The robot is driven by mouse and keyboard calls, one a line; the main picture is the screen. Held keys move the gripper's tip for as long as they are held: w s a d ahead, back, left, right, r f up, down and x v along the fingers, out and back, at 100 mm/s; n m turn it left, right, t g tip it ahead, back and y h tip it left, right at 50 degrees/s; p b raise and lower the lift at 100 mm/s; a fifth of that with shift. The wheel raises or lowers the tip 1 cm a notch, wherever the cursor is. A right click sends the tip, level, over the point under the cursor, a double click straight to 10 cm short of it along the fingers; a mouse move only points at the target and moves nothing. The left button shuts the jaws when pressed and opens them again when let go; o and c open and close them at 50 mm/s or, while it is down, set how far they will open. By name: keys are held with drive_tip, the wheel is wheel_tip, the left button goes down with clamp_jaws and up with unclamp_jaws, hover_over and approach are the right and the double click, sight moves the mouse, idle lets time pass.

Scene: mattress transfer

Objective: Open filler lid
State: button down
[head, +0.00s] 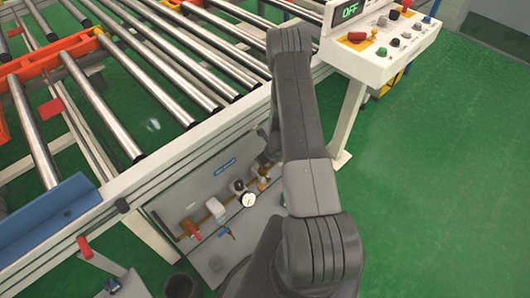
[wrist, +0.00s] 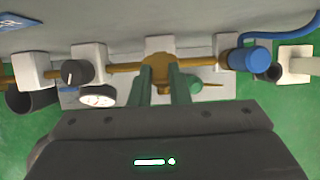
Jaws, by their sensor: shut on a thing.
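In the wrist view, my gripper (wrist: 161,77) has its two green fingers shut around a brass fitting (wrist: 160,64) on the horizontal brass pipe. This fitting appears to be the filler lid; the fingers hide its sides and lower part.
A pressure gauge (wrist: 97,97) and black knob (wrist: 77,72) sit left of my gripper; a blue cylinder (wrist: 250,58) is to the right. The grey panel (head: 175,190) stands below the roller conveyor (head: 130,130). A control console (head: 380,35) reads OFF. Green floor is clear at right.

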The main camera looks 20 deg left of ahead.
drive_tip(key=shift+a+r+h+p, duration=0.2)
drive_tip(key=shift+h+p, duration=0.1)
drive_tip(key=shift+p, duration=0.85)
drive_tip(key=shift+f+p, duration=0.2)
drive_tip(key=shift+p, duration=0.3)
drive_tip(key=c, duration=1.4)
unclamp_jaws()
drive_tip(key=shift+w, duration=0.1)
drive_tip(key=shift+o, duration=0.2)
drive_tip(key=shift+r, duration=0.15)
drive_tip(key=v, duration=1.3)
drive_tip(key=shift+w+r, duration=0.15)
drive_tip(key=shift+r, duration=0.2)
